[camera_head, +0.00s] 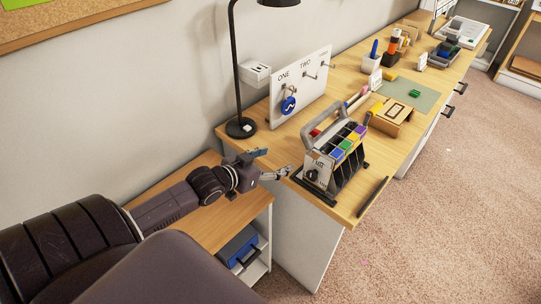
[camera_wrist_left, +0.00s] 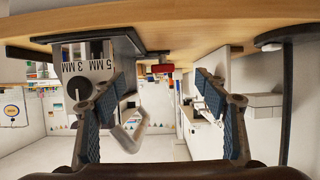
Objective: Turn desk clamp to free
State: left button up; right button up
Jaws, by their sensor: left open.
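A grey desk device with a raised grey handle (camera_head: 326,119) stands on the near end of the wooden desk, with coloured squares on its top. Its light side plate (camera_head: 321,160) carries a dark knob (camera_head: 312,175), which may be the desk clamp; its setting is too small to read. In the left wrist view, which is upside down, a plate marked "5 MM" and "3 MM" (camera_wrist_left: 88,66) shows at the left. My left gripper (camera_head: 271,164) is open and empty, just left of the device and apart from it. It also shows in the left wrist view (camera_wrist_left: 158,78). My right gripper is not in view.
A black lamp (camera_head: 239,128) and a white peg board (camera_head: 301,88) stand behind the device. A brown box (camera_head: 390,116) lies to its right. A lower wooden shelf unit (camera_head: 190,215) with a blue box (camera_head: 238,246) is under my left arm.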

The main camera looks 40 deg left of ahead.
pick_arm(q)
jog(key=s+d+f+g, duration=0.3)
jog(key=s+d+f, duration=0.3)
jog(key=s+d, duration=0.1)
jog(key=shift+d+f+m, duration=0.25)
jog(key=shift+f+m, duration=0.05)
